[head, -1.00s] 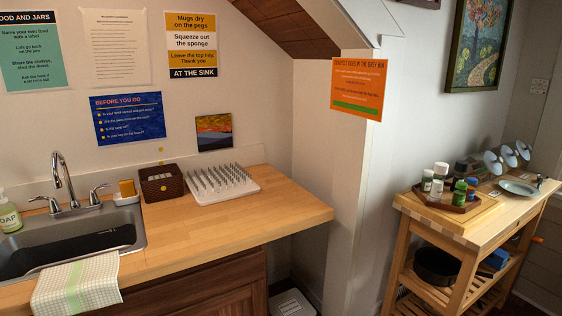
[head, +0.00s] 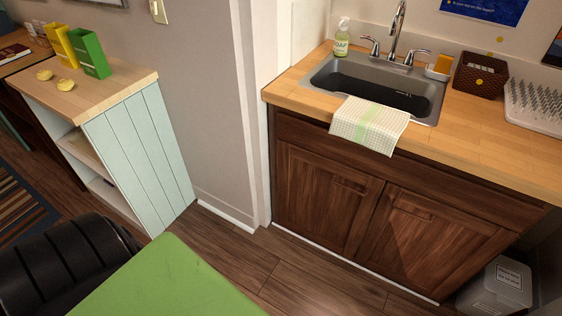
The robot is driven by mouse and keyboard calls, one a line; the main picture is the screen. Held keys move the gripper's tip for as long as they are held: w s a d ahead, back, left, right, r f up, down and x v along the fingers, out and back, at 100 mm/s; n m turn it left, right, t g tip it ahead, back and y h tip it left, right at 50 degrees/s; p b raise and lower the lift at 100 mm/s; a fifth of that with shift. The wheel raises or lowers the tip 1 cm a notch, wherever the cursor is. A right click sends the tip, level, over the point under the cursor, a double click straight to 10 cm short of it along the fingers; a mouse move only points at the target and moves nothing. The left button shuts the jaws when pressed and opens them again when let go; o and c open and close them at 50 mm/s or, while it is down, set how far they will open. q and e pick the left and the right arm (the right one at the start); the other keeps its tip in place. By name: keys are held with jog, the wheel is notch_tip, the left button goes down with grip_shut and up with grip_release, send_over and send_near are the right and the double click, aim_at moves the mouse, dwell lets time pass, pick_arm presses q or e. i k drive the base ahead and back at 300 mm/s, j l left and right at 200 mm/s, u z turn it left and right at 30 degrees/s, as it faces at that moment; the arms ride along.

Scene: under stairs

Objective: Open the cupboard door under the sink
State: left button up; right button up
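The dark brown wooden cupboard under the sink has two doors, a left door (head: 322,196) and a right door (head: 430,238). Both are closed. Each door has a wooden pull near its top, the left pull (head: 350,186) and the right pull (head: 411,209). The steel sink (head: 372,92) is set in the wooden counter above them. A checked towel (head: 369,124) hangs over the counter's front edge and covers part of the panel above the doors. Neither of my grippers is in view.
A green flat surface (head: 168,283) and a black rounded seat-like thing (head: 62,262) fill the lower left. A pale shelf unit (head: 140,152) stands at the left. A grey bin (head: 497,287) stands right of the cupboard. The wooden floor (head: 285,268) before the doors is clear.

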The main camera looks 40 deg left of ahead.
aim_at(330, 203)
jog(key=u, duration=0.75)
